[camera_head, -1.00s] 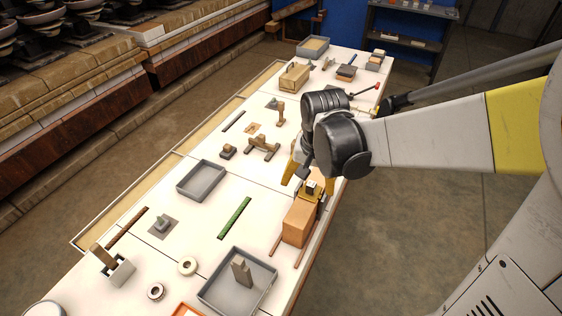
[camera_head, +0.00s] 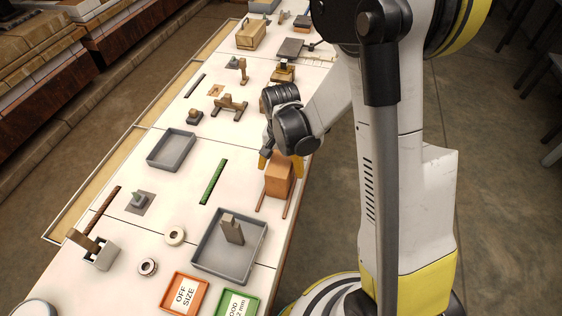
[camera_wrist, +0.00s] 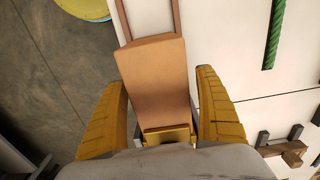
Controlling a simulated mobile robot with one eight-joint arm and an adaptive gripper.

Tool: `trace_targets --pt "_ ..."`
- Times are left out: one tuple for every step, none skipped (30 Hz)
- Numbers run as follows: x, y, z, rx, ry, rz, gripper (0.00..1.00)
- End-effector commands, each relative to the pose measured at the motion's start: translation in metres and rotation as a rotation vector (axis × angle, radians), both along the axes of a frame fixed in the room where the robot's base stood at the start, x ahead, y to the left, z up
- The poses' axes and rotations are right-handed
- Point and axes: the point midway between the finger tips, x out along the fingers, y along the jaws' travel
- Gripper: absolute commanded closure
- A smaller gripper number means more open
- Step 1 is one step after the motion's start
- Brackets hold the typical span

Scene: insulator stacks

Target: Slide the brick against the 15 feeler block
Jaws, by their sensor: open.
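The orange-brown brick (camera_head: 279,180) stands on two thin rails (camera_head: 260,201) near the right edge of the long white table. In the wrist view the brick (camera_wrist: 155,75) lies between the two spread yellow fingers of my gripper (camera_wrist: 165,105), with a gap on each side. In the head view my gripper (camera_head: 281,166) is open and reaches down at the far end of the brick. A small yellow piece (camera_wrist: 167,136) shows at the brick's near end in the wrist view. I cannot read a 15 on it, and my gripper's body partly hides it.
A grey tray (camera_head: 196,257) with an upright block stands nearer, left of the rails. A green strip (camera_head: 213,182) lies left of the brick. An orange-framed "OFF SIZE" card (camera_head: 169,306) and a green-framed card (camera_head: 250,300) lie at the front. Bare floor lies right of the table.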

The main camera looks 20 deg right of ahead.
Motion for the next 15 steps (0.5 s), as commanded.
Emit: trace_targets --pt "-0.0001 0.0000 -0.0062 0.000 0.000 0.000 0.17" --pt "-0.0001 0.0000 -0.0080 0.000 0.000 0.000 0.17" --pt "0.0000 0.0000 -0.0097 0.000 0.000 0.000 0.17" --pt "0.0000 0.0000 -0.0106 0.000 0.000 0.000 0.17" --pt "0.0000 0.0000 -0.0111 0.000 0.000 0.000 0.17" --pt "0.0000 0.0000 -0.0115 0.000 0.000 0.000 0.17" --pt "0.0000 0.0000 -0.0116 0.000 0.000 0.000 0.17" --pt "0.0000 0.0000 -0.0115 0.000 0.000 0.000 0.17" --pt "0.0000 0.0000 -0.0113 0.000 0.000 0.000 0.17" --pt "0.0000 0.0000 -0.0112 0.000 0.000 0.000 0.17" --pt "0.0000 0.0000 -0.0111 0.000 0.000 0.000 0.17" --pt "0.0000 0.0000 -0.0110 0.000 0.000 0.000 0.17" --pt "-0.0001 0.0001 -0.0110 0.000 0.000 0.000 0.19" --pt "-0.0001 0.0001 -0.0110 0.000 0.000 0.000 0.29" --pt "-0.0001 0.0001 -0.0110 0.000 0.000 0.000 0.41"
